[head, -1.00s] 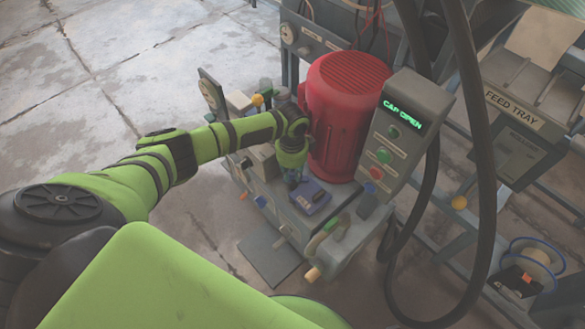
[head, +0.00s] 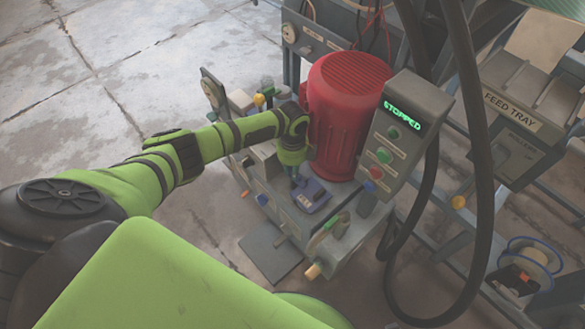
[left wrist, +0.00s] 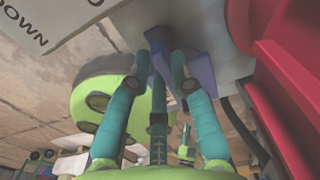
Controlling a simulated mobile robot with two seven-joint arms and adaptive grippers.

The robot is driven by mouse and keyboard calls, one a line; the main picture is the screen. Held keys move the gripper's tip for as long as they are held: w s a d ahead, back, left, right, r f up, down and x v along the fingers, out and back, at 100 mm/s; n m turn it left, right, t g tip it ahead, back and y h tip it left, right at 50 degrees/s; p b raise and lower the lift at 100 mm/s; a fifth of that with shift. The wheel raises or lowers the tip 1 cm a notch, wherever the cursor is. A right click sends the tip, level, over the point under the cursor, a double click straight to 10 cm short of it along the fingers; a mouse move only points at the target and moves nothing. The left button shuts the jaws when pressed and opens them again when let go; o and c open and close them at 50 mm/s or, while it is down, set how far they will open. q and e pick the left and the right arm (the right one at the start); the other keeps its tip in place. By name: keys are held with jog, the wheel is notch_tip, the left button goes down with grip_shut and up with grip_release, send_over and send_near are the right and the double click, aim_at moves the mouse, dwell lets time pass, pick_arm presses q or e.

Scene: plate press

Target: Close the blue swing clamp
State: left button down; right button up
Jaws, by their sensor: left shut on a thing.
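The blue swing clamp (head: 313,196) is a flat blue-violet part on top of the grey press, in front of the red motor. My left gripper (head: 297,178) points down at the clamp's upper left side. In the left wrist view, the teal fingers of my left gripper (left wrist: 163,62) are shut on a blue-violet piece of the clamp (left wrist: 200,70). The fingers hide part of it. The display (head: 403,115) on the grey control panel reads STOPPED in green. My right gripper is not in view.
The red motor (head: 345,115) stands close behind my left gripper. A handle with a tan end (head: 313,270) sticks out at the press's front. A black cable (head: 480,150) hangs at the right, before the feed tray (head: 515,110). Open floor lies at the left.

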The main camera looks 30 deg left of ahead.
pick_arm(q)
jog(key=shift+d+m, duration=0.1)
jog(key=shift+m, duration=0.2)
jog(key=c, duration=1.1)
grip_release()
jog(key=shift+r, duration=0.1)
jog(key=shift+r, duration=0.3)
notch_tip(320, 180, up, 11)
jog(key=shift+r, duration=0.15)
jog(key=shift+s, duration=0.1)
